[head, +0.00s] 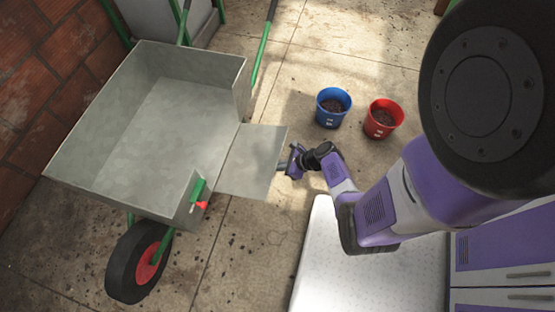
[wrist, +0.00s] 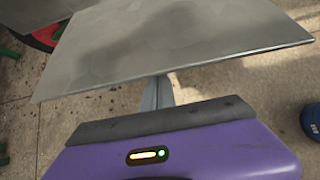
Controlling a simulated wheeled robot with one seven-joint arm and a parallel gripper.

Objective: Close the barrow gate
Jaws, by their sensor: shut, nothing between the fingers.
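The barrow (head: 160,120) is a grey metal tub on the left in the head view. Its gate (head: 251,160) is a flat grey panel that stands swung outward from the opening in the tub's right side. A green latch with a red tip (head: 199,195) sits on the tub wall at the near side of the opening. My gripper (head: 284,168) is shut and empty, at the gate's outer right edge. In the wrist view the gate (wrist: 170,45) fills the top, and the gripper finger (wrist: 157,92) reaches its near edge, partly hidden under it. I cannot tell whether they touch.
A blue bucket (head: 332,107) and a red bucket (head: 382,118) with dark contents stand on the floor beyond my arm. A white speckled surface (head: 350,270) lies below my arm. The barrow's wheel (head: 140,262) is at the lower left. Bare floor lies below the gate.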

